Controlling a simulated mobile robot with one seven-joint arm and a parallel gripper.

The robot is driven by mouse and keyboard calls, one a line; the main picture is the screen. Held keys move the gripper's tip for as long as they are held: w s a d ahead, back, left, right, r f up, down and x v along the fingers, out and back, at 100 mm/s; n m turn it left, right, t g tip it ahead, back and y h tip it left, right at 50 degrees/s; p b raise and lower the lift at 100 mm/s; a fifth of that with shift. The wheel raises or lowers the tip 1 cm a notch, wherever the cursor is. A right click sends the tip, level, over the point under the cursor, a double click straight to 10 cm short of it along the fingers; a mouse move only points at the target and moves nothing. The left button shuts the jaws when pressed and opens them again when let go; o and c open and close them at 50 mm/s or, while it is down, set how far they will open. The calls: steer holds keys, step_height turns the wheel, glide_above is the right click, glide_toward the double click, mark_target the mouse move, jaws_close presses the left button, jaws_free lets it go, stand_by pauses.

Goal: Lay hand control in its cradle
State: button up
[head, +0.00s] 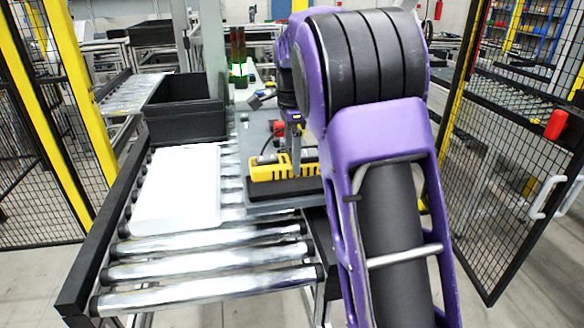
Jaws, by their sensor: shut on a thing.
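The yellow hand control (268,173) is on the right side of the conveyor, low over a grey pallet plate (262,208). My gripper (296,168) points down and is shut on it; my purple arm hides the far side of the gripper. A long black block (262,190), which looks like the cradle, lies on the plate just in front of and below the hand control. I cannot tell whether the hand control touches it or hangs slightly above. A small red part and a dark cable (266,148) show just behind the hand control.
A white flat panel (178,190) lies on the rollers to the left. A black bin (185,120) stands behind it. The front rollers (205,268) are bare. Mesh fences stand on both sides.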

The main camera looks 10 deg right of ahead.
steer(key=shift+f, duration=1.4)
steer(key=shift+f, duration=0.1)
steer(key=shift+f+b, duration=0.3)
steer(key=shift+f, duration=0.25)
steer(key=o, duration=1.6)
steer(key=shift+c, duration=0.2)
step_height(320, 180, up, 13)
steer(key=p, duration=0.2)
steer(key=shift+p, duration=0.3)
steer(key=shift+r, duration=0.1)
